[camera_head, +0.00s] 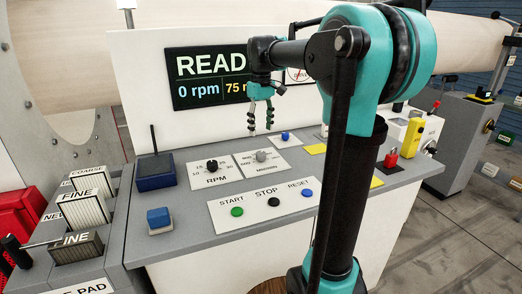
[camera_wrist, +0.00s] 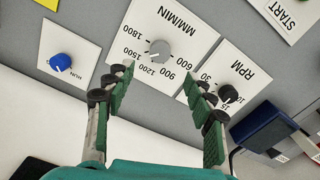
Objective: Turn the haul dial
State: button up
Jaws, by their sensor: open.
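The grey dial on the MM/MIN plate, which I take for the haul dial, (camera_head: 261,156) sits on the grey console top. In the wrist view the grey knob (camera_wrist: 160,50) is ringed by numbers including 600, 900, 1200, 1500 and 1800. Its light mark seems to face the 1200 side. My gripper (camera_head: 260,129) is open and empty, pointing down above the dial, apart from it. In the wrist view my gripper's fingers (camera_wrist: 158,80) are spread, with the knob ahead between and beyond their tips.
The black RPM knob (camera_head: 212,165) is beside the dial; a blue knob (camera_head: 285,136) is on its other side. START, STOP (camera_head: 272,201) and RESET buttons lie in front. A dark blue box (camera_head: 155,172) stands left. The display (camera_head: 210,80) rises behind, reading 0 rpm.

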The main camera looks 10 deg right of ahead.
aim_at(261, 153)
notch_tip(261, 153, down, 10)
jog(key=shift+r, duration=0.25)
jog(key=c, duration=1.2)
